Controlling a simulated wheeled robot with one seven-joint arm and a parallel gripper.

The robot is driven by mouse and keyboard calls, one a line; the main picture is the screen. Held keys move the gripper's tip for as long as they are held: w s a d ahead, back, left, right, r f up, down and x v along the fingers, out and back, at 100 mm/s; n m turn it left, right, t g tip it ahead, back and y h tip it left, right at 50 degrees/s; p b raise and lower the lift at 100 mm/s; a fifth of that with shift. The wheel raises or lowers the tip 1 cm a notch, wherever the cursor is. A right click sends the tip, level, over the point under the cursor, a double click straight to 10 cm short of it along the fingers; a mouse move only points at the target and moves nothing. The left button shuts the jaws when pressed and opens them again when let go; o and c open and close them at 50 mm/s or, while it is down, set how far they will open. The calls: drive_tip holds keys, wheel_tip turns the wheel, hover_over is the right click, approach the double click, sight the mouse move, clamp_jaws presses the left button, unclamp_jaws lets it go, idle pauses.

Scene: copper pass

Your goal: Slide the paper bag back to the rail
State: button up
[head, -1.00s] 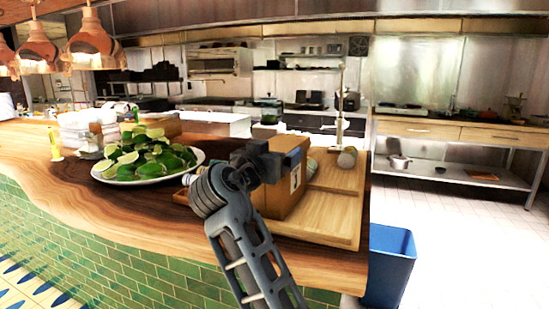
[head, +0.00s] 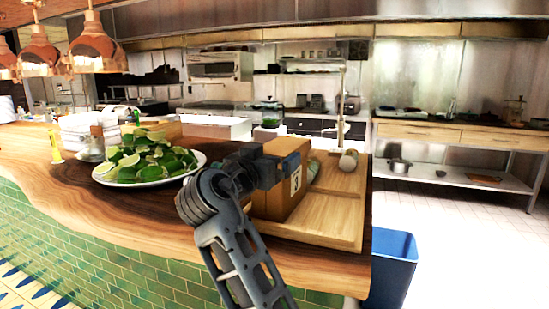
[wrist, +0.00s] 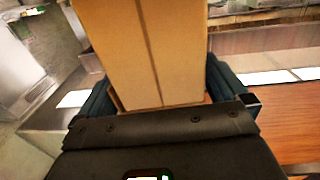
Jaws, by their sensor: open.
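The brown paper bag (head: 283,203), boxy and upright with a numbered white label, stands on a pale wooden board (head: 325,225) at the counter's right end. My gripper (head: 268,170) is at the bag's upper part in the head view and covers some of it. In the wrist view the bag (wrist: 150,50) fills the middle between my two dark fingers, one on each side. The jaws are open around it; I cannot tell whether either finger touches it. I cannot clearly make out the rail.
A white plate of limes (head: 150,170) stands left of my gripper. A blue bin (head: 392,270) stands on the floor beyond the counter's right end. Copper lamps (head: 93,50) hang at upper left.

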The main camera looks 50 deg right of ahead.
drive_tip(key=shift+b+v, duration=0.4)
drive_tip(key=shift+v, duration=2.35)
